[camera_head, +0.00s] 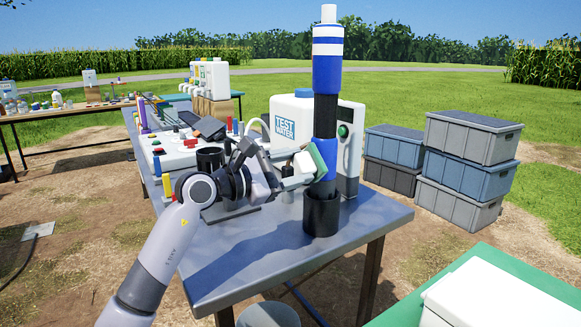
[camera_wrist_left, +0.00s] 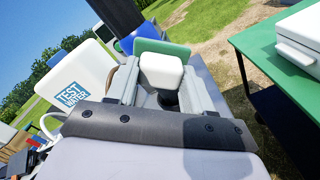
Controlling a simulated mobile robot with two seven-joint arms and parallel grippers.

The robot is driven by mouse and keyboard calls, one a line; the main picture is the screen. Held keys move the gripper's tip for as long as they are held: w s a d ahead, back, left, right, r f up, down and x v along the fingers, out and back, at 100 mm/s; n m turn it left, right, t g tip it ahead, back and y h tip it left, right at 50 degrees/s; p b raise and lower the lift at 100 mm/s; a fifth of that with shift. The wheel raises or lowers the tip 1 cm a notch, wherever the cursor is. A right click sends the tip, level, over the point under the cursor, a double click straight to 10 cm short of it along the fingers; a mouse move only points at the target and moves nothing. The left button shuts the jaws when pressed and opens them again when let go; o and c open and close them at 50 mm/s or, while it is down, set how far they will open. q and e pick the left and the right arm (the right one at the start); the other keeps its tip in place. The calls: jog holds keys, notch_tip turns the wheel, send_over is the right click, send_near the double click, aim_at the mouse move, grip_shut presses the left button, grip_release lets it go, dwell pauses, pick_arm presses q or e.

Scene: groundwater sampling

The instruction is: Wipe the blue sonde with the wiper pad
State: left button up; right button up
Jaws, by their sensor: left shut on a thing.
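The blue sonde (camera_head: 327,75) stands upright in a black cup (camera_head: 321,214) on the grey table. It has a blue top with white bands, a black middle and a blue lower part. My left gripper (camera_head: 296,178) is shut on the wiper pad (camera_head: 313,160), a white block with a green face. The green face is at the sonde's lower blue part; I cannot tell whether it touches. In the left wrist view, the pad (camera_wrist_left: 162,68) sits between the fingers of the left gripper (camera_wrist_left: 160,88), with the sonde (camera_wrist_left: 120,14) behind it. My right gripper is not in view.
A white "TEST WATER" container (camera_head: 284,125) stands behind the sonde on the table (camera_head: 255,255). Instruments and small bottles crowd the table's far left. Stacked grey and blue crates (camera_head: 465,165) stand at right. A green table (camera_head: 500,265) with a white box is at front right.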

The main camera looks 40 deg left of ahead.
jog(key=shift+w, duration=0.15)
pick_arm(q)
jog(key=shift+w+d, duration=0.25)
jog(key=shift+w, duration=0.4)
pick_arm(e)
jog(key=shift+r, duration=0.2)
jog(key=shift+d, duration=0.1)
pick_arm(q)
jog(key=shift+w+a+f+b, duration=0.2)
jog(key=shift+a+b, duration=0.15)
jog(key=shift+a, duration=0.25)
jog(key=shift+w+a+r+b, duration=0.1)
jog(key=shift+w+a+b, duration=0.2)
jog(key=shift+a, duration=0.35)
jog(key=shift+w+a+r+b, duration=0.1)
jog(key=shift+w+a+b, duration=0.1)
jog(key=shift+a+b, duration=0.35)
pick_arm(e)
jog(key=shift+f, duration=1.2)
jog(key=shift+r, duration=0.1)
